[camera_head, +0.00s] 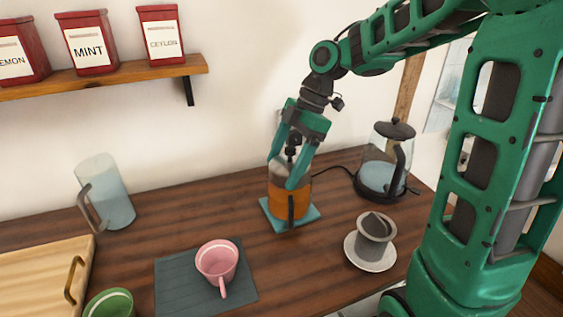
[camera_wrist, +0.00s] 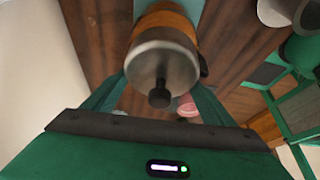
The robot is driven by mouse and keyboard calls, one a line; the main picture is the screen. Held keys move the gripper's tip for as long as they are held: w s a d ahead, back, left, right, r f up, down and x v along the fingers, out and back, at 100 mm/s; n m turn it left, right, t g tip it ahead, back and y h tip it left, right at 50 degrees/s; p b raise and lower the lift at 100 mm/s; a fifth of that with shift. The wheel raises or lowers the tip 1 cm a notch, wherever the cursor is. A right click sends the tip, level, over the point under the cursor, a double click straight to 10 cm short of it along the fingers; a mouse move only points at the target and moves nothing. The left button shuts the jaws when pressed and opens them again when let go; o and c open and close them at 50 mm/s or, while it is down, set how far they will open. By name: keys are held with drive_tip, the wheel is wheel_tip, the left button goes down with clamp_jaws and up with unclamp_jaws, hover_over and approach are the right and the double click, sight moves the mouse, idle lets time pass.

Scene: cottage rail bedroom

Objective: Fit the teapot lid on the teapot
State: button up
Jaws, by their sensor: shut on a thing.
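The teapot (camera_head: 288,203) is a clear vessel with amber liquid and a dark handle facing the front. It stands upright on a teal mat (camera_head: 311,214). The grey metal teapot lid (camera_head: 281,170) with its black knob is at the top of the teapot, and shows from above in the wrist view (camera_wrist: 165,62). My gripper (camera_head: 283,173) points down over the teapot, its green fingers shut on the lid from both sides. The lid looks level and in line with the teapot's mouth. The fingers hide part of the rim, so I cannot tell whether the lid is fully seated.
A glass kettle (camera_head: 380,170) stands behind right, and a grey dripper (camera_head: 374,232) on a saucer at right. A pink cup (camera_head: 217,260) sits on a slate mat (camera_head: 180,277) in front. A glass jug (camera_head: 105,192), green bowl (camera_head: 110,303) and wooden tray (camera_head: 40,270) are left.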

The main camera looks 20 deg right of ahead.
drive_tip(key=shift+f, duration=0.25)
idle(0.6)
drive_tip(key=o, duration=1.3)
drive_tip(key=v, duration=1)
drive_tip(key=shift+d+r, duration=0.2)
drive_tip(key=shift+r, duration=0.15)
